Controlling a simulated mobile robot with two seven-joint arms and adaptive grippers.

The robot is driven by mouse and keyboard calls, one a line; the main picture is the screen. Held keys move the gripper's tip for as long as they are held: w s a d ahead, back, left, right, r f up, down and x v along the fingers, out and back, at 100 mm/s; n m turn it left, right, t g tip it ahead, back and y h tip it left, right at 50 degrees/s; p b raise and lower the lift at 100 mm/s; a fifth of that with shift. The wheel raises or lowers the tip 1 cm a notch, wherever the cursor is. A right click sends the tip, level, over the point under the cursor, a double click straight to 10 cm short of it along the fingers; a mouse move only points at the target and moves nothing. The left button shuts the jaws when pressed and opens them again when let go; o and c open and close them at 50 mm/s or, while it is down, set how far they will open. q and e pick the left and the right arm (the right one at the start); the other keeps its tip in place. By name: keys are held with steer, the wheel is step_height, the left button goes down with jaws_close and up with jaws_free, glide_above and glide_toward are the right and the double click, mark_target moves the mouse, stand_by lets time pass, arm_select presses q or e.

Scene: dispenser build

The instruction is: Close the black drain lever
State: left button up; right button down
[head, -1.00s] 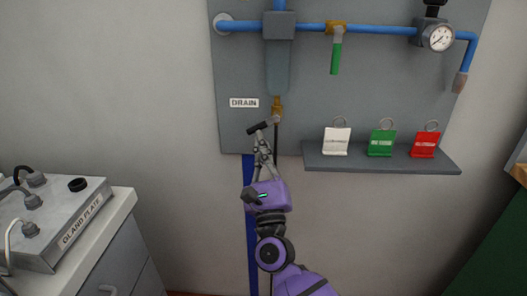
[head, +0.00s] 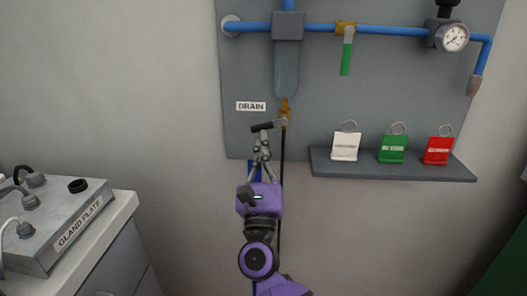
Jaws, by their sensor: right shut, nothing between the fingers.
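The black drain lever (head: 263,127) sticks out to the left from the brass drain valve (head: 285,108) under the clear bowl, right below the DRAIN label (head: 251,106). It lies close to level, its free end slightly lower. My right gripper (head: 263,137) comes up from below. Its fingers are shut and empty, with the tips just under the lever's free end; they look close to touching, but contact is not certain. My left gripper is out of view.
A blue pipe (head: 390,31) with a green-handled valve (head: 346,58) and a gauge (head: 453,38) runs above. A shelf (head: 400,172) with white, green and red tags stands to the right. A gland plate box (head: 60,215) sits at left.

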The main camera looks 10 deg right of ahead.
steer(key=shift+a+r+m+h+b, duration=0.2)
steer(key=shift+m+h+b, duration=0.15)
steer(key=shift+m+h, duration=0.25)
steer(key=shift+w+a+m, duration=0.1)
steer(key=shift+m, duration=0.4)
steer(key=shift+a+r+m+g+h+b, duration=0.1)
steer(key=shift+r+m+g+h+b, duration=0.1)
steer(key=shift+m+g+h+b, duration=0.25)
stand_by(0.9)
steer(key=shift+f, duration=0.1)
stand_by(0.4)
